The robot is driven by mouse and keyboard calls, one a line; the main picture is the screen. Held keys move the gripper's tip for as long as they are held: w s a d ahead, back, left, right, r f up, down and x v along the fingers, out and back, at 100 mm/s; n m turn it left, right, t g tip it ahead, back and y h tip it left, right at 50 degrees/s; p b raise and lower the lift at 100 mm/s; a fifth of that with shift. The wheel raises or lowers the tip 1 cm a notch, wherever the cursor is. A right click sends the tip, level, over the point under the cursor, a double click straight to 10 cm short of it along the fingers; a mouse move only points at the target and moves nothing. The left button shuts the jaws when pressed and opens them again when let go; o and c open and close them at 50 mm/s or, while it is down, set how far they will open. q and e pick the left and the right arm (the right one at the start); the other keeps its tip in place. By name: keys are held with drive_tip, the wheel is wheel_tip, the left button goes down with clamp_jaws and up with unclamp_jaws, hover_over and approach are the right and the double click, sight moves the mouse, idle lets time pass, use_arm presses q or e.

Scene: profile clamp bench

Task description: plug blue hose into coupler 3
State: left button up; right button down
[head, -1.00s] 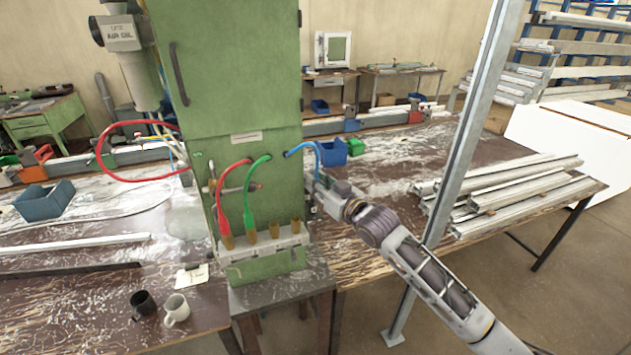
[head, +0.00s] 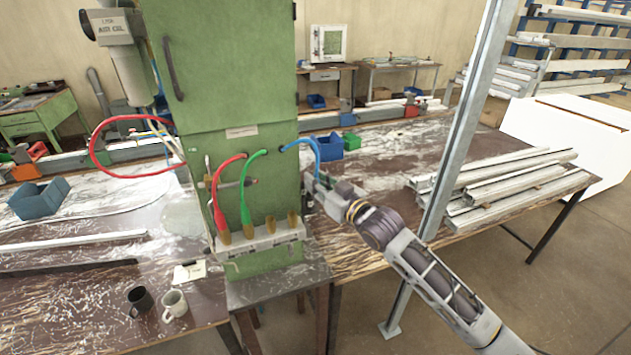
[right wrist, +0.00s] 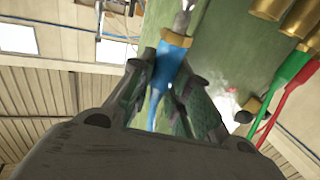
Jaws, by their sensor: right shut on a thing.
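The blue hose (head: 313,147) comes out of the green cabinet's front and arches down to my right gripper (head: 311,186). In the right wrist view, my right gripper (right wrist: 172,82) is shut on the blue hose end (right wrist: 165,73), which has a brass collar and a metal tip. A row of brass couplers sits on a pale bracket (head: 262,241). Counting from the left, the red hose (head: 216,200) goes to the first and the green hose (head: 245,205) to the second. The third coupler (head: 270,224) and fourth coupler (head: 293,219) have no hose. My gripper is right of them and higher. My left gripper is out of view.
The green cabinet (head: 225,70) stands behind the couplers. Metal profiles (head: 510,185) lie on the right bench. Two mugs (head: 174,304) and a blue bin (head: 38,198) are on the left bench.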

drive_tip(key=s+d, duration=0.2)
drive_tip(key=s, duration=0.5)
drive_tip(key=shift+s+d, duration=0.25)
drive_tip(key=shift+s, duration=0.1)
idle(1.6)
drive_tip(key=shift+s+d, duration=0.1)
drive_tip(key=shift+s, duration=0.1)
drive_tip(key=shift+a, duration=0.25)
idle(0.3)
drive_tip(key=s+a, duration=0.4)
drive_tip(key=a, duration=0.8)
drive_tip(key=shift+a+r, duration=0.2)
drive_tip(key=shift+r, duration=0.05)
idle(2.3)
drive_tip(key=shift+w, duration=0.1)
idle(0.4)
drive_tip(key=shift+w+a, duration=0.3)
drive_tip(key=shift+w, duration=0.45)
